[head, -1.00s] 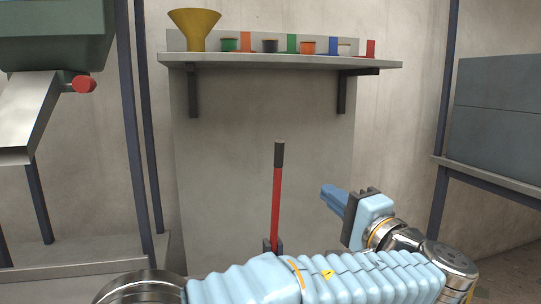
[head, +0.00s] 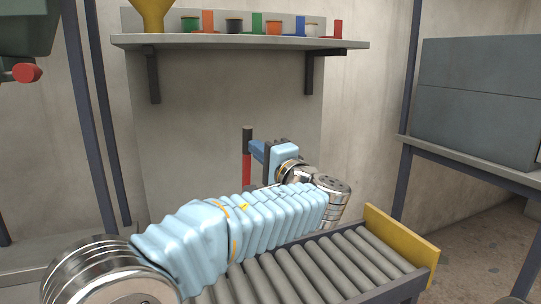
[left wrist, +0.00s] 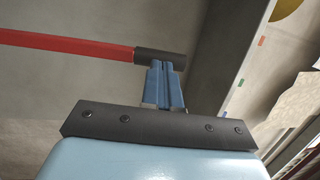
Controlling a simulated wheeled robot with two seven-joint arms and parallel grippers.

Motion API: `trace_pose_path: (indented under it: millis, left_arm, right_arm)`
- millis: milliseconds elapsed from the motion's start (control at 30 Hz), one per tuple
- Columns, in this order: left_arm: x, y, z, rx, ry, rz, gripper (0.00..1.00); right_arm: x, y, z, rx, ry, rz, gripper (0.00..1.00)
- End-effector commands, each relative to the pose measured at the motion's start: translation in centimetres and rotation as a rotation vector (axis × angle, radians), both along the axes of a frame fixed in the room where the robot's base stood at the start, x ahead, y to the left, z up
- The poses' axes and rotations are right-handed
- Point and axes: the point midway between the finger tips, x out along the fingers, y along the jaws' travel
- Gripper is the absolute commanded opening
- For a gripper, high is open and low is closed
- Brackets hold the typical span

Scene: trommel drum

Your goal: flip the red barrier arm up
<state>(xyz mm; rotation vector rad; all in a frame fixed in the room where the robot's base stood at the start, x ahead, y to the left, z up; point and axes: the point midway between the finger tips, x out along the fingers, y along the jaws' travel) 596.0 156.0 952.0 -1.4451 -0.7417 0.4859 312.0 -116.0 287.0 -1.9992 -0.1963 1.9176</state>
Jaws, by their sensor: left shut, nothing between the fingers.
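The red barrier arm (head: 246,169) stands about upright in the head view, with a dark tip (head: 247,139) on top. My own left arm hides its lower part. In the left wrist view the red barrier arm (left wrist: 70,42) runs in from the left and its dark tip (left wrist: 160,57) lies at my fingertips. My left gripper (head: 256,151) is shut and empty, close to the right of the bar just below the tip. It also shows in the left wrist view (left wrist: 164,68). Whether the fingers touch the tip I cannot tell. My right gripper is not in view.
A roller conveyor (head: 300,270) with a yellow end plate (head: 402,242) lies in front at the lower right. A wall shelf (head: 230,41) carries a yellow funnel (head: 152,14) and several coloured items. A grey cabinet (head: 480,100) stands on a bench at right.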

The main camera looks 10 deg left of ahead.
Motion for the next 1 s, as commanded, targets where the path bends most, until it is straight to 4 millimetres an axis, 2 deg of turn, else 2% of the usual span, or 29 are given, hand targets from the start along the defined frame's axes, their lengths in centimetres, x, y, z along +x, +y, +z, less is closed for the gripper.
trace_pose_path:
  millis: [133,467,567,800,1000]
  left_arm:
    - [0.6,0.7,0.2,0.0,0.0,0.001,0.0]
    - [0.7,0.7,0.2,0.0,0.0,0.0,0.0]
    - [0.9,0.9,0.5,-0.004,0.008,0.001,0.0]
    - [3.1,2.4,1.4,-0.052,0.079,0.002,0.0]
    - [3.4,2.6,1.1,-0.058,0.086,0.0,0.0]
  right_arm:
    - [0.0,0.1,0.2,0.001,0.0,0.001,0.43]
    - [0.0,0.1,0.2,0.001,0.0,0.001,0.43]
    - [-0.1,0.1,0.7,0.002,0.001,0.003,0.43]
    - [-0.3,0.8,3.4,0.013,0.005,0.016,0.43]
    - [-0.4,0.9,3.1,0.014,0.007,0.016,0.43]
